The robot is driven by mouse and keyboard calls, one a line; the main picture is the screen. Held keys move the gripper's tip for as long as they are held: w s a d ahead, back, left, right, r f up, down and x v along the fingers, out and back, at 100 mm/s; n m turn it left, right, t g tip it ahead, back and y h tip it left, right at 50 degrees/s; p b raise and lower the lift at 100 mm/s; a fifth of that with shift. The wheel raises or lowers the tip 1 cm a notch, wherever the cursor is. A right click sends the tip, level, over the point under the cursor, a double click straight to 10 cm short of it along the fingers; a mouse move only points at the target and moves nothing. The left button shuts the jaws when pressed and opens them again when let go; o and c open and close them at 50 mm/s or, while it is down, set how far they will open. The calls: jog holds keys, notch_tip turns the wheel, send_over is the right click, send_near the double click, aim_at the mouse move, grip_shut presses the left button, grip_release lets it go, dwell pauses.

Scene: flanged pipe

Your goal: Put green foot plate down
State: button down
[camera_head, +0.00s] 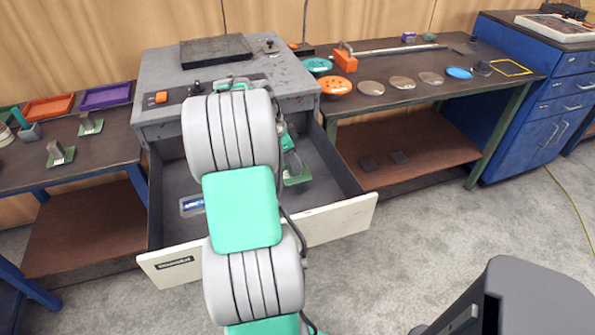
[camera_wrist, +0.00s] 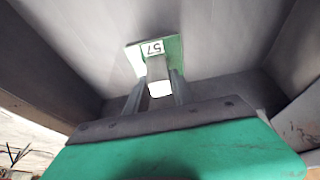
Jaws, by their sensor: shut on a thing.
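The green foot plate (camera_wrist: 172,48) shows in the wrist view, with a white label reading 57 and a grey upright post. My gripper (camera_wrist: 159,88) is shut on the post, one finger on each side of it. In the head view the plate (camera_head: 298,177) is inside the open grey drawer (camera_head: 335,165), toward its right side, below my gripper (camera_head: 291,155). The plate is low over the drawer floor; I cannot tell whether it touches. My arm hides much of the drawer.
A blue-labelled item (camera_head: 192,206) lies at the drawer's left. Two similar green foot plates stand on the left table (camera_head: 90,124) (camera_head: 60,155). The right bench (camera_head: 440,65) carries several discs and an orange tool (camera_head: 345,60). The drawer walls stand close around my gripper.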

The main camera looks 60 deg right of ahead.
jog(key=shift+s+d+f, duration=0.3)
jog(key=shift+d+f, duration=0.2)
jog(key=shift+f, duration=0.1)
jog(key=shift+s+d+f, duration=0.1)
jog(key=shift+d+f, duration=0.05)
jog(key=shift+f, duration=1.6)
jog(key=shift+f, duration=0.1)
jog(key=c, duration=1.1)
grip_release()
jog(key=shift+f, duration=0.1)
jog(key=p+v, duration=0.1)
jog(key=v, duration=1.1)
